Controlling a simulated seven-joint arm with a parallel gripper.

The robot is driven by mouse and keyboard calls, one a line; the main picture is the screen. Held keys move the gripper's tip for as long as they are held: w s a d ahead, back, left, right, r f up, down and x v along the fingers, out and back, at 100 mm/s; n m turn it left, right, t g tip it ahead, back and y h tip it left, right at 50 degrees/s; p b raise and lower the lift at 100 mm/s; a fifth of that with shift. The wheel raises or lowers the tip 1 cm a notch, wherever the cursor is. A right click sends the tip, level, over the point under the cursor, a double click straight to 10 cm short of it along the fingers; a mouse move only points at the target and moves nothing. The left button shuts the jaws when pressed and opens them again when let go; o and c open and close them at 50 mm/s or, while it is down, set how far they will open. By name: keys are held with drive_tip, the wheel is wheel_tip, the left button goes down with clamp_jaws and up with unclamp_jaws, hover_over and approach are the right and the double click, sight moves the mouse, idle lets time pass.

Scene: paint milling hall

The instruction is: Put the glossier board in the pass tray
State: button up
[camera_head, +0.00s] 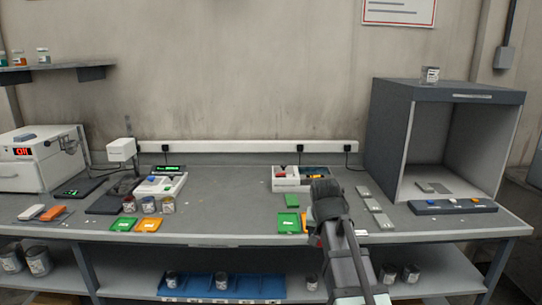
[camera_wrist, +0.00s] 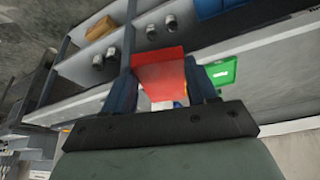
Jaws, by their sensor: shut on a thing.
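My gripper (camera_wrist: 162,85) is shut on a red board (camera_wrist: 160,72) in the wrist view, one blue-grey finger on each side of it. In the head view my gripper (camera_head: 320,232) is over the front of the bench, right of a green tray (camera_head: 288,222) with a white label. Only a small red part of the board shows there; my arm hides the rest. The green tray also shows in the wrist view (camera_wrist: 221,72), beside the right finger. Another green tray (camera_head: 123,224) and an orange tray (camera_head: 148,224) lie further left. The labels are too small to read, and I cannot compare gloss.
A small green piece (camera_head: 291,201) lies behind the near green tray. Grey panels (camera_head: 373,205) lie right of my arm, before the viewing booth (camera_head: 407,150). Paint cans (camera_head: 148,205) stand behind the left trays. The bench between the orange and near green trays is clear.

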drive_tip(key=shift+w+d+r, duration=0.1)
drive_tip(key=shift+d+r, duration=0.1)
drive_tip(key=shift+d, duration=0.5)
drive_tip(key=shift+w+d, duration=0.1)
drive_tip(key=shift+d, duration=0.05)
drive_tip(key=shift+w+a+r+n+y, duration=0.25)
drive_tip(key=shift+w+n+y, duration=0.05)
drive_tip(key=shift+w+n, duration=0.35)
drive_tip(key=shift+a+n, duration=0.3)
drive_tip(key=shift+n, duration=0.35)
drive_tip(key=s+f, duration=0.5)
drive_tip(key=f, duration=0.8)
drive_tip(key=w+a+r+m, duration=0.25)
drive_tip(key=w+r, duration=0.45)
drive_tip(key=r, duration=0.5)
drive_tip(key=w+a+n, duration=0.1)
drive_tip(key=w+a, duration=0.8)
drive_tip(key=w, duration=0.5)
drive_tip(key=w+a+f+n, duration=0.1)
drive_tip(key=w+a, duration=0.8)
drive_tip(key=w, duration=0.5)
drive_tip(key=w+a+n, duration=0.1)
drive_tip(key=w+a, duration=0.9)
drive_tip(key=w, duration=0.4)
drive_tip(key=shift+y, duration=0.3)
drive_tip(key=shift+s+d+f, duration=0.1)
drive_tip(key=shift+d+f, duration=0.05)
drive_tip(key=shift+f, duration=2.2)
drive_tip(key=shift+s+d+f, duration=0.1)
drive_tip(key=shift+f, duration=2.25)
